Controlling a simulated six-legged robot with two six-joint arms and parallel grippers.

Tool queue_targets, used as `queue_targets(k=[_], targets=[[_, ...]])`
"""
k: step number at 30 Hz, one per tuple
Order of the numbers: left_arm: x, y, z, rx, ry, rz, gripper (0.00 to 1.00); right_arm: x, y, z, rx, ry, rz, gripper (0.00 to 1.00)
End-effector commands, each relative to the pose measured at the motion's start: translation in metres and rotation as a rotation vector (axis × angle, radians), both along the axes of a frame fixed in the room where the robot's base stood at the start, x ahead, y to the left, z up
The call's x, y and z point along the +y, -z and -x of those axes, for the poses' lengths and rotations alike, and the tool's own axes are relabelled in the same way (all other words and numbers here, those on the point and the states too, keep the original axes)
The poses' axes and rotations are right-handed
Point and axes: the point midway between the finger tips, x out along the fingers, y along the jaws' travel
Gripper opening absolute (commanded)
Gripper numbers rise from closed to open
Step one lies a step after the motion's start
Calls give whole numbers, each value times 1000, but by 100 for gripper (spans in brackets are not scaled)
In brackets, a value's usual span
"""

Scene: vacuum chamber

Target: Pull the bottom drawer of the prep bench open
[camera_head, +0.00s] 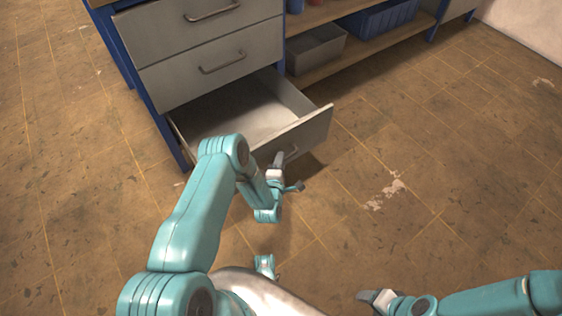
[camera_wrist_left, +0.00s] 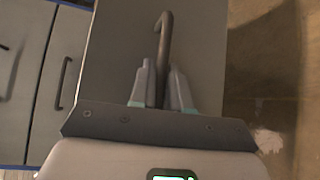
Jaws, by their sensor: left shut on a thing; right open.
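The bottom drawer (camera_head: 318,124) of the prep bench stands pulled out, and its empty light interior shows in the head view. Its dark bar handle (camera_wrist_left: 165,35) is on the drawer front (camera_wrist_left: 205,40). My left gripper (camera_head: 283,160) is at the front face of the drawer. In the left wrist view its fingers (camera_wrist_left: 162,82) are on both sides of the handle, shut on it. Part of the drawer front is hidden behind my left arm. My right gripper (camera_head: 372,297) is low at the bottom of the head view, open and away from the bench.
Two shut drawers, the middle one (camera_head: 215,75) and the top one (camera_head: 190,25), are above. A shelf to the right holds a grey bin (camera_head: 318,48) and a blue crate (camera_head: 385,18). The tiled floor (camera_head: 440,150) is clear to the right.

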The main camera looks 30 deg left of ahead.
Motion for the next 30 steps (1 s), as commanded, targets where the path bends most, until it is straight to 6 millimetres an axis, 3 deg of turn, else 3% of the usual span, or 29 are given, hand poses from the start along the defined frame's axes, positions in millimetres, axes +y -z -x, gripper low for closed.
queue_targets(k=[1, 2, 3, 4, 13, 17, 30], targets=[[0, 0, 0, -1, 0, 0, 0, 0, 0, 0, 0, 0, 0, 59], [0, 0, 0, -1, 0, 0, 20, 0, 0, 0, 0, 0, 0, 59], [0, 0, 0, -1, -1, 0, 33, 0, 0, 0, 0, 0, 0, 59], [0, 0, 0, -1, -1, 0, 36, 0, 0, 0, 0, 0, 0, 59], [-3, -1, 2, 1, 0, 0, 36, 0, -1, 0, 0, 0, 0, 59], [-9, -4, 16, 5, 1, 2, 36, 1, -8, 1, 3, -4, -1, 59], [-51, -21, 123, 6, -1, 4, 36, 7, -45, 7, 12, -29, -5, 59]])
